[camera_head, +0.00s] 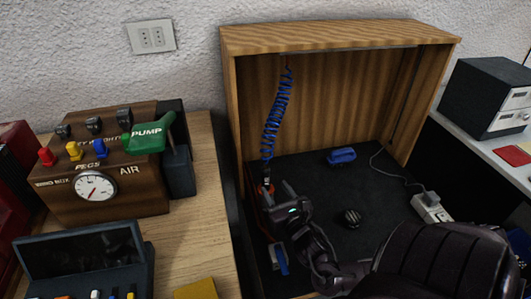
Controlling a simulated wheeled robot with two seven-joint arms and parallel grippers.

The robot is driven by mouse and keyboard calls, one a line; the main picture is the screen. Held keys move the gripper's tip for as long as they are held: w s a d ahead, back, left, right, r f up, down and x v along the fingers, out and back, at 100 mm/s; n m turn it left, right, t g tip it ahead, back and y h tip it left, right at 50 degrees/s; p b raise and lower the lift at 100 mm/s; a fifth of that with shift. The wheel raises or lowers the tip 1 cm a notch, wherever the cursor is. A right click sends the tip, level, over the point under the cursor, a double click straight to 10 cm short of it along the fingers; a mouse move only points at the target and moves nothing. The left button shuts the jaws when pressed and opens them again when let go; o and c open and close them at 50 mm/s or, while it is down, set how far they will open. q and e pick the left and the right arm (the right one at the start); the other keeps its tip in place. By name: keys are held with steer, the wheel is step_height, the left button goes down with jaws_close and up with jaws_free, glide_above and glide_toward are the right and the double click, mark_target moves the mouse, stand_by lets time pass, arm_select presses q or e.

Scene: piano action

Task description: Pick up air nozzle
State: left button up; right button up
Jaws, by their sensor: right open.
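A blue coiled hose (275,115) hangs inside the wooden cabinet and runs down to the air nozzle (267,187), a small dark and orange piece at its lower end. My right gripper (276,193) is open, with its fingers right at the nozzle. The gripper hides part of the nozzle, and I cannot tell whether they touch. My left gripper is not in view.
The wooden cabinet (340,36) surrounds a dark floor with a blue brush-like object (341,155), a dark round knob (350,218) and a white power strip (431,208). A wooden control box (130,190) with a gauge and green pump handle (147,135) stands at left.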

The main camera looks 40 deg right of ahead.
mark_target(268, 182)
steer(key=x, duration=0.2)
steer(key=b+x, duration=0.1)
steer(key=x, duration=0.2)
steer(key=shift+w+a+f+b, duration=0.1)
steer(key=shift+w+a+b, duration=0.1)
steer(key=shift+w+b, duration=0.25)
steer(key=shift+w+d, duration=0.1)
steer(key=shift+w, duration=0.15)
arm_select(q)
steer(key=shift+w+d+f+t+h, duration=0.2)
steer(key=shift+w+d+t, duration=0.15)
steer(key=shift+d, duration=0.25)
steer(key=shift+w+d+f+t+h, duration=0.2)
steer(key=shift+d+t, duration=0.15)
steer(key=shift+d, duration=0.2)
arm_select(e)
steer(key=shift+c, duration=0.5)
jaws_close()
